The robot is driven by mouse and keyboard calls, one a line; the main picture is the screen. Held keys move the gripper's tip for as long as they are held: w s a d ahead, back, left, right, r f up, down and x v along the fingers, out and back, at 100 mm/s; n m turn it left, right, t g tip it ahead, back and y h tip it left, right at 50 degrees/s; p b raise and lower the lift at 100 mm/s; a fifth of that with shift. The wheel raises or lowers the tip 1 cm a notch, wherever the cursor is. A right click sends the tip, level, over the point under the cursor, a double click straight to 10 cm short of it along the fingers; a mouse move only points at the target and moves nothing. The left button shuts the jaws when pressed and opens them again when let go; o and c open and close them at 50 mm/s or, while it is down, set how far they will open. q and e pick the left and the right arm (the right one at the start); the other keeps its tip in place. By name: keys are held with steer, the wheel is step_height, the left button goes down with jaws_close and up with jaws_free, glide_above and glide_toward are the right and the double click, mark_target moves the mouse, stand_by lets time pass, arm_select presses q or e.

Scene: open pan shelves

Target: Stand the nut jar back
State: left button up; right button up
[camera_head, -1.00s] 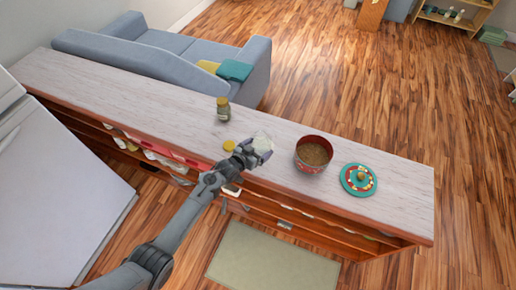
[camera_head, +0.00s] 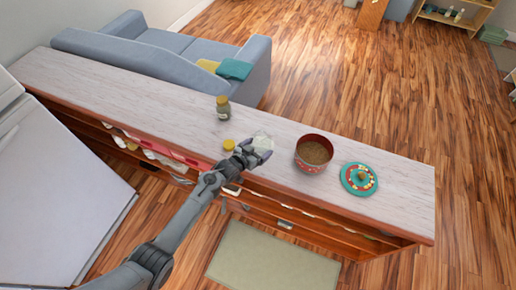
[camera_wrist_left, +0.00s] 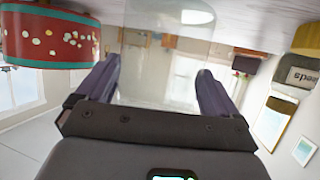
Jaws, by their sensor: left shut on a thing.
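A clear, see-through jar (camera_head: 263,142) is between the fingers of my left gripper (camera_head: 254,151), near the front edge of the counter. In the left wrist view my left gripper (camera_wrist_left: 157,85) has one finger on each side of the clear jar (camera_wrist_left: 165,50), and the wrist picture is upside down. The jar looks empty, and I cannot tell whether its base touches the counter. A small yellow lid (camera_head: 229,145) lies just left of the gripper. My right gripper is not in view.
A yellow-capped seeds jar (camera_head: 222,110) stands upright farther back on the counter (camera_head: 120,88). A red pot (camera_head: 313,154) with brown contents stands open to the right, beside a teal patterned lid (camera_head: 359,179). The counter's left part is clear.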

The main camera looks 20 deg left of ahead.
arm_select(q)
steer(key=shift+f, duration=0.25)
stand_by(0.4)
steer(key=o, duration=1.7)
steer(key=shift+c, duration=0.2)
steer(key=shift+f, duration=0.1)
